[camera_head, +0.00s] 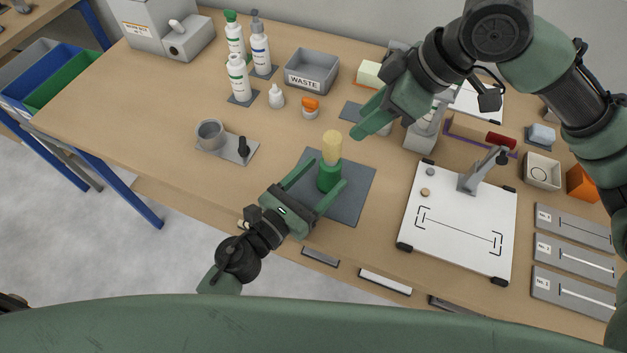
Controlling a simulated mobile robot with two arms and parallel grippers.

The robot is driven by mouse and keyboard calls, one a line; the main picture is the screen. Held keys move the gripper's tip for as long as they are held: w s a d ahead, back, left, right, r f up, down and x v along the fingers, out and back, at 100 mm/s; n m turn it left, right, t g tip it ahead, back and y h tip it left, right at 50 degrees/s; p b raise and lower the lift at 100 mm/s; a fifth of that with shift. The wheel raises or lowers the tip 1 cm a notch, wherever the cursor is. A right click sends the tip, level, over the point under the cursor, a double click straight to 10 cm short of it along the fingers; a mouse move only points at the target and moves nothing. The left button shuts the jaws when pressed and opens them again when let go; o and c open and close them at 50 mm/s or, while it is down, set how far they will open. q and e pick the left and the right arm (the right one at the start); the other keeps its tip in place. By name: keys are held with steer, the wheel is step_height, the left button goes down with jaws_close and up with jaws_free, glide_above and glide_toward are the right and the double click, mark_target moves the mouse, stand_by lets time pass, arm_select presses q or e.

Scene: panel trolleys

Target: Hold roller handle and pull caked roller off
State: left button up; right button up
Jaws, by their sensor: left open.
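An upright piece with a green lower body (328,177) and a pale yellow cylinder (332,146) on top stands on a dark grey mat (352,207); it looks like the roller on its handle. My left gripper (323,174) is open, with one finger on each side of the green body. I cannot tell whether either finger touches it. My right gripper (364,128) is up and to the right of the yellow cylinder, apart from it in the picture. Its fingers are seen nearly edge-on, so its opening is unclear.
A grey WASTE bin (312,70), several bottles (260,50) and a grey cup (210,135) stand left and behind. A white board (455,215) with a grey clamp lies right. A red cylinder (500,142) lies behind it. Bare table lies left of the mat.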

mark_target(338, 160)
arm_select(q)
steer(key=x, duration=0.6)
jaws_close()
steer(key=c, duration=0.7)
jaws_free()
jaws_close()
